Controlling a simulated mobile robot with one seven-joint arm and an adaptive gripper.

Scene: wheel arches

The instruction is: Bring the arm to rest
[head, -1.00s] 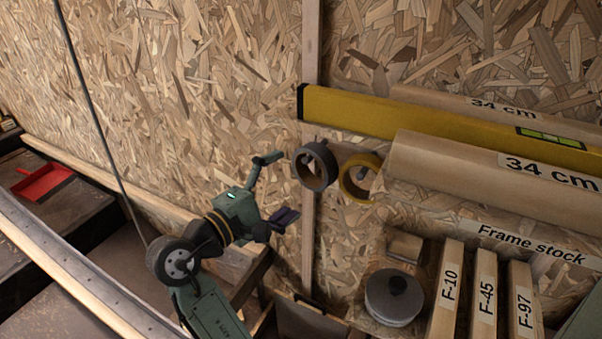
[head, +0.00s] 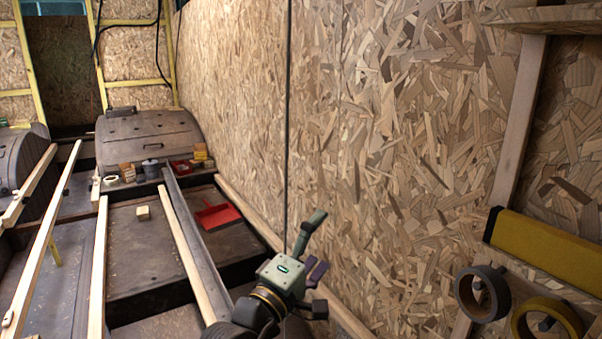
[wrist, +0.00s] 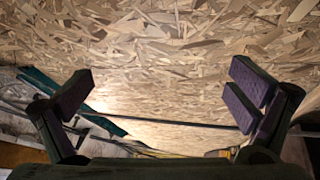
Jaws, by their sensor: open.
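My gripper (head: 312,245) is at the lower middle of the head view, in front of the chipboard wall. Its fingers are spread and nothing is between them. In the wrist view my gripper (wrist: 160,100) shows one purple-padded finger at each side, wide apart, with the chipboard wall (wrist: 165,40) filling the space ahead. The arm behind the gripper runs out of the bottom of the head view, so most of it is hidden.
Rolls of grey tape (head: 483,293) and yellow tape (head: 547,321) hang at right, below a yellow level (head: 545,245). A red dustpan (head: 217,214) lies on the floor at left. Long timber strips (head: 187,250) run along the floor. A wheel arch (head: 150,135) stands farther back.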

